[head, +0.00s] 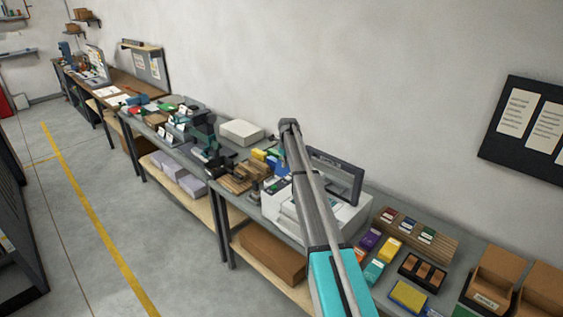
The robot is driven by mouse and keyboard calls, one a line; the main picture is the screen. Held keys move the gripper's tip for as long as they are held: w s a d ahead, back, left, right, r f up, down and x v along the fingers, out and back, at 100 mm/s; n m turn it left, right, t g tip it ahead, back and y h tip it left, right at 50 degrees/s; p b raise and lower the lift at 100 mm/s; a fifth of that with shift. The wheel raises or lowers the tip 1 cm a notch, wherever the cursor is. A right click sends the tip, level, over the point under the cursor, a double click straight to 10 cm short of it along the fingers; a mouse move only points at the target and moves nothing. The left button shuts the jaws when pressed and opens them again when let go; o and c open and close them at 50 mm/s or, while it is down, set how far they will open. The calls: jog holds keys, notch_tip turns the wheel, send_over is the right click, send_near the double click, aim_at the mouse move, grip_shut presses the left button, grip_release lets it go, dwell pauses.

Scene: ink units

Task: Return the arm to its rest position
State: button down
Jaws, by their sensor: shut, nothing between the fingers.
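My arm rises from the bottom edge of the head view, right of the middle, with a teal section low down and a long grey link above it. The link ends in a dark rounded joint in front of the wall and the bench. I make out no fingers there, and my gripper does not show. My arm appears in front of a white machine (282,208) with a dark-framed panel (348,180), hiding part of it.
A long grey bench runs along the wall. Right of my arm are colored ink boxes (390,247), a wooden rack (436,240), a dark tray (422,269) and cardboard bins (497,280). A black press (205,140) stands farther left. The floor (75,210) at left is clear.

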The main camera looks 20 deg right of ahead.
jog(key=s+a+f+n+b, duration=0.4)
jog(key=s+n, duration=0.5)
jog(key=s, duration=0.8)
jog(key=s+a+f+n+b, duration=0.4)
jog(key=s+n, duration=0.6)
jog(key=s, duration=0.6)
jog(key=s+a+f+n+b, duration=0.4)
jog(key=s+n, duration=0.6)
jog(key=s, duration=0.7)
jog(key=shift+s+a+f+h+b, duration=0.3)
jog(key=shift+a+f+b, duration=0.1)
jog(key=shift+a, duration=0.85)
